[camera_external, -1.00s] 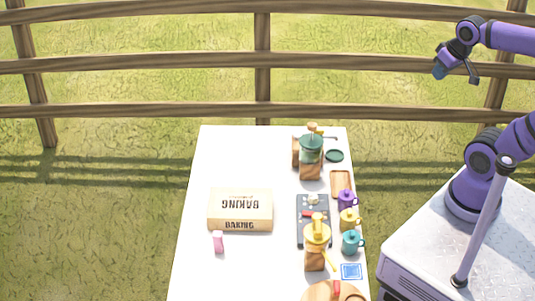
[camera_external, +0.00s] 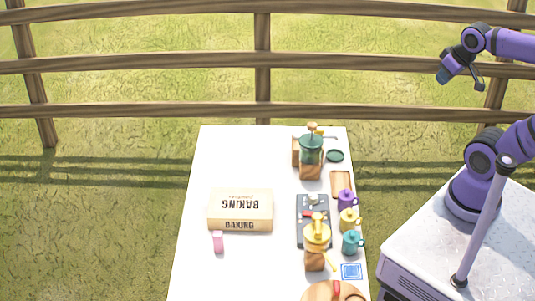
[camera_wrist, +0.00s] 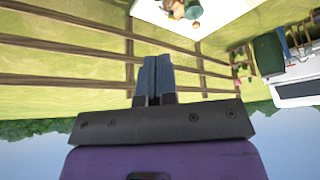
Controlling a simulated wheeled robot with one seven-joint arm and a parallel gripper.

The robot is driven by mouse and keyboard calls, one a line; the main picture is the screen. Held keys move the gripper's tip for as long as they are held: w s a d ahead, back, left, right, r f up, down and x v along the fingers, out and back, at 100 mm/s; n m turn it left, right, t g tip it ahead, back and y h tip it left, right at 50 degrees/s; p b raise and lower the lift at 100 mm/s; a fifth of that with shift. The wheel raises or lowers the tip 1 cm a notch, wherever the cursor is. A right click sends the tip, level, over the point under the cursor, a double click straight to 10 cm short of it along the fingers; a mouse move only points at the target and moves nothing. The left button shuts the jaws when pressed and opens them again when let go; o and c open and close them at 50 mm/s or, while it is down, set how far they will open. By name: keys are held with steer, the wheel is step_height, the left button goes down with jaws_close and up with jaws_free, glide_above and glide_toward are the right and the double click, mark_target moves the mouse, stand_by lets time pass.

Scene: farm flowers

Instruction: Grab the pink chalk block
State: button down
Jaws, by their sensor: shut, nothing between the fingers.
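The pink chalk block (camera_external: 218,242) stands on the white table in the external view, just in front of the left end of the cardboard baking box. My gripper (camera_external: 443,79) is high up at the right, beyond the table's right edge and far from the block. In the wrist view my gripper (camera_wrist: 153,62) has its two fingers together with nothing between them. The pink block cannot be made out in the wrist view.
The white table (camera_external: 195,270) has free room at its left and back. The baking box (camera_external: 240,211) is beside the block. Teapots, a green-lidded jar (camera_external: 311,150), a yellow grinder (camera_external: 317,233) and a round wooden board (camera_external: 318,291) crowd the right side. A wooden fence (camera_external: 150,110) runs behind.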

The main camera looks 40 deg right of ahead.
steer(key=c, duration=0.8)
jaws_free()
steer(key=shift+o, duration=0.2)
